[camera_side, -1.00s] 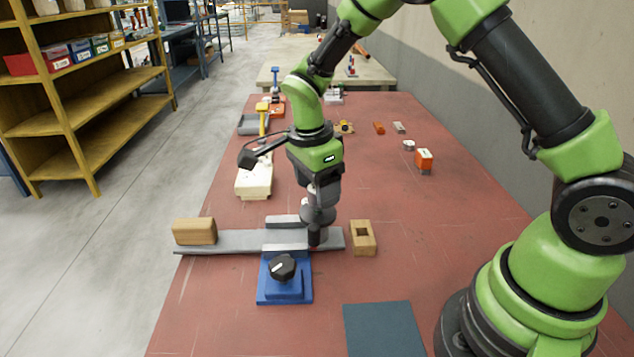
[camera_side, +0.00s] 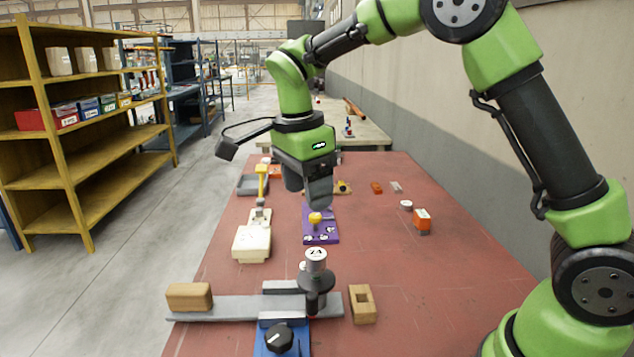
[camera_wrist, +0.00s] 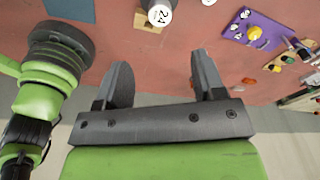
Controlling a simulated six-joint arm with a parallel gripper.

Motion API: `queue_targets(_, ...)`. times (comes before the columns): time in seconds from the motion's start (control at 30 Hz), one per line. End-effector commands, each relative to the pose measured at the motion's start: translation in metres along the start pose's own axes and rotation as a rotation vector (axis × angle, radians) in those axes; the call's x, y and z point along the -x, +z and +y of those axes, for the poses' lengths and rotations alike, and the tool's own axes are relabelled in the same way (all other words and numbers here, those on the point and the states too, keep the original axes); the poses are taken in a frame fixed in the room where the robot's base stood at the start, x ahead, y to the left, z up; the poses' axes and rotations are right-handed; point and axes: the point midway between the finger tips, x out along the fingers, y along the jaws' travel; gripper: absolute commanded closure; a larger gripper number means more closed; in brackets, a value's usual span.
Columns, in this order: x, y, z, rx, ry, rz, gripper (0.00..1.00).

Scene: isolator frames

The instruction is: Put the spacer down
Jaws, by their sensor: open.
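My gripper (camera_side: 318,190) is raised above the table, its jaws open and empty; in the wrist view (camera_wrist: 160,62) two dark fingers stand apart with nothing between them. Below and nearer the camera, a dark grey piece with a white top marked 24 (camera_side: 316,278) stands upright at the grey bar (camera_side: 220,308); its white top also shows in the wrist view (camera_wrist: 160,15). A wooden block with a square hole (camera_side: 361,304) sits right of the bar's end. A solid wooden block (camera_side: 189,296) is at its left end. I cannot tell which piece is the spacer.
A blue clamp with a black knob (camera_side: 278,338) stands in front of the bar. A purple board with a yellow knob (camera_side: 321,236) lies behind it, beside a cream block (camera_side: 252,243). An orange box (camera_side: 422,221) stands at the right. The red table's right middle is mostly clear.

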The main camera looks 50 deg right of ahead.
Motion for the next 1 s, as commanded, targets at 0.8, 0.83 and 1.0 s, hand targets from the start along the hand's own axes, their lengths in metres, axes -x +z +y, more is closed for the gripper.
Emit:
queue_targets(0.8,0.081,-0.053,0.160,1.170,-0.625,-0.081,0.37)
queue_targets(0.83,0.079,-0.055,0.166,1.214,-0.655,-0.064,0.37)
queue_targets(1.0,0.071,-0.058,0.187,1.372,-0.766,0.014,0.37)
